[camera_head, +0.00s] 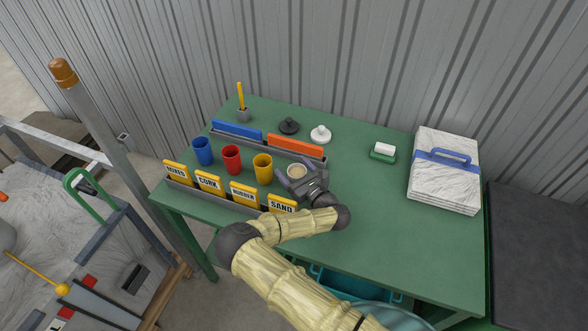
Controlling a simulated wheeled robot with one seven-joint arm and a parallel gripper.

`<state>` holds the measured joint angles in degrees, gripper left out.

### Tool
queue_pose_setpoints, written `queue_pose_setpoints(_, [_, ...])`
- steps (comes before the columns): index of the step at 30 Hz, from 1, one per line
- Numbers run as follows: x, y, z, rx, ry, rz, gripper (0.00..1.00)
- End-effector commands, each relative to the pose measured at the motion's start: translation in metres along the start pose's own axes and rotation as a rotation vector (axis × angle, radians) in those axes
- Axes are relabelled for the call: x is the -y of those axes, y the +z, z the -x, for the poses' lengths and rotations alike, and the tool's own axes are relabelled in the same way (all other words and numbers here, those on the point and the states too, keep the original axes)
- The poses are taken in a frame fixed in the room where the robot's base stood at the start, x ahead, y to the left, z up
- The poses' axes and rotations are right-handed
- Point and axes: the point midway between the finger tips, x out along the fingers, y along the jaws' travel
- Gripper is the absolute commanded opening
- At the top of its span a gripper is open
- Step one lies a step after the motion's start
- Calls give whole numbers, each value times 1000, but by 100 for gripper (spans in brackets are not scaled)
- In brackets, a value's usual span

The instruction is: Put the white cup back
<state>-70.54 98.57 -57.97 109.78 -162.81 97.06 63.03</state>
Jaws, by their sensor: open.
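The white cup (297,171) is upright at the right end of a row of cups, its round top showing a tan inside. My gripper (297,177) is open at the cup, with its fingers close around it. Whether the fingers touch it cannot be told, and the gripper hides the cup's lower part and base. A yellow sign reading SAND (281,204) stands in front of it, at the right end of a grey rail. The yellow cup (263,168), red cup (232,159) and blue cup (203,151) stand to its left.
Blue (237,132) and orange (295,147) blocks lie in a rear rail. Behind are a black knobbed lid (289,126) and a white one (320,134). A green-and-white block (383,152) and wrapped stack (444,180) stand right. The green table's (400,230) right-front area is clear.

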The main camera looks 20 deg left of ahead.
Motion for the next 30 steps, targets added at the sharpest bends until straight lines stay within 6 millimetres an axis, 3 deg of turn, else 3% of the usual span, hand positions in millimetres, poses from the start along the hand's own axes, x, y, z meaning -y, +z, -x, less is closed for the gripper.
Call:
queue_pose_setpoints(7, [1,1,12,-1,-3,0,75])
queue_pose_setpoints(18, [1,1,68,-2,-3,0,75])
queue_pose_setpoints(30, [0,2,75,0,0,0,75])
